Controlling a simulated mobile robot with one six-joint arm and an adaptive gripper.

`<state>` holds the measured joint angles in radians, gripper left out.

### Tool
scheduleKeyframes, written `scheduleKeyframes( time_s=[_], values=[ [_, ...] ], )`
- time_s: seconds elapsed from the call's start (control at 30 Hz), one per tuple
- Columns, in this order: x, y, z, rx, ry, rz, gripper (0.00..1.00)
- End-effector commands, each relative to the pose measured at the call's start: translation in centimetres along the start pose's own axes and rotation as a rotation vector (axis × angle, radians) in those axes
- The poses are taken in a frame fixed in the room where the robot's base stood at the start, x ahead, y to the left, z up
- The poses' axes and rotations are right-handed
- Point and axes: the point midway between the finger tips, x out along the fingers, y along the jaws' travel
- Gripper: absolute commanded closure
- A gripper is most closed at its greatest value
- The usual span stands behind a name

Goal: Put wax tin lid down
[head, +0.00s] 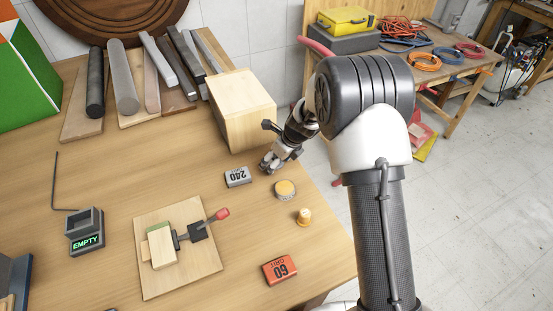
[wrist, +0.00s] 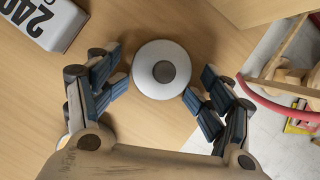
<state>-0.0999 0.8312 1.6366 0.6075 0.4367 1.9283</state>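The round pale wax tin lid with a dark central knob (wrist: 161,69) shows in the wrist view, lying on or just above the wooden table. My gripper (wrist: 157,92) is open, with its blue-padded fingers on either side of the lid and small gaps visible. In the head view my gripper (head: 268,165) is low over the table and largely hides the lid. The wax tin (head: 286,188) stands uncovered just in front of the gripper, yellow wax showing. In the wrist view only a sliver of the tin shows behind my gripper's left side.
A grey 240 block (head: 237,177) lies left of the tin. A wooden box (head: 240,110) stands behind my gripper. An orange-topped peg (head: 304,217), a red 60 block (head: 280,269) and a clamp board (head: 195,265) are nearer. The table's right edge is close.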

Motion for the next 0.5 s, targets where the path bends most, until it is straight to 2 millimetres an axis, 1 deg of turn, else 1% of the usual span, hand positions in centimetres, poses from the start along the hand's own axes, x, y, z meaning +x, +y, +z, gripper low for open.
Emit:
scheduleKeyframes(
  time_s=[0.07, 0.17, 0.5],
  values=[
    [-0.3, 0.2, -0.1, 0.001, 0.005, 0.005, 0.3],
    [-1.7, 0.1, 0.4, 0.002, 0.003, 0.003, 0.3],
    [-9.4, -0.1, 0.7, 0.001, -0.003, -0.002, 0.3]
  ],
)
